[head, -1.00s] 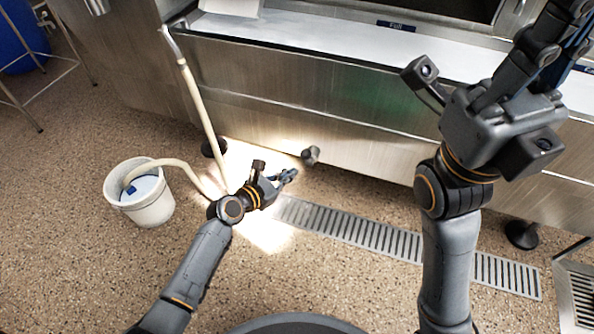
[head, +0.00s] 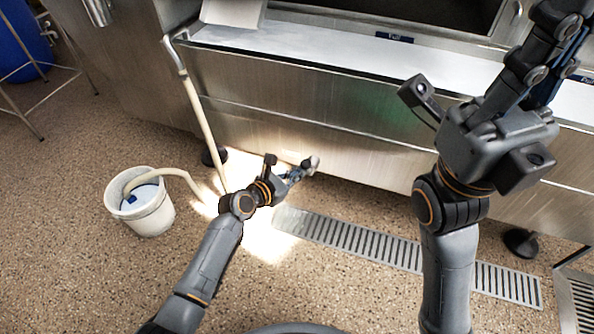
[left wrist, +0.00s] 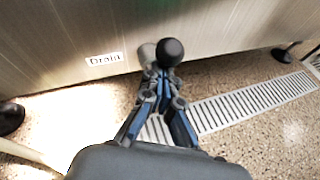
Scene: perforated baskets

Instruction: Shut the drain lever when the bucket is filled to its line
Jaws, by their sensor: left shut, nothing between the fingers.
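The drain lever (head: 312,163) has a rounded knob low on the front of the steel unit. In the left wrist view its black ball knob (left wrist: 170,52) is just beyond my fingertips, beside a "Drain" label (left wrist: 104,59). My left gripper (head: 298,171) is shut and empty, its tips at the knob; I cannot tell whether they touch it. The white bucket (head: 150,219) stands upright on the floor at left. A pale hose (head: 165,164) ends inside it, and a blue mark (head: 131,199) shows inside. The exact water level is unclear. My right gripper (head: 562,38) is raised at the upper right.
A floor grate (head: 370,240) runs along the unit's foot. A pale upright hose (head: 202,120) stands behind my left wrist. The speckled floor between bucket and stand is clear.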

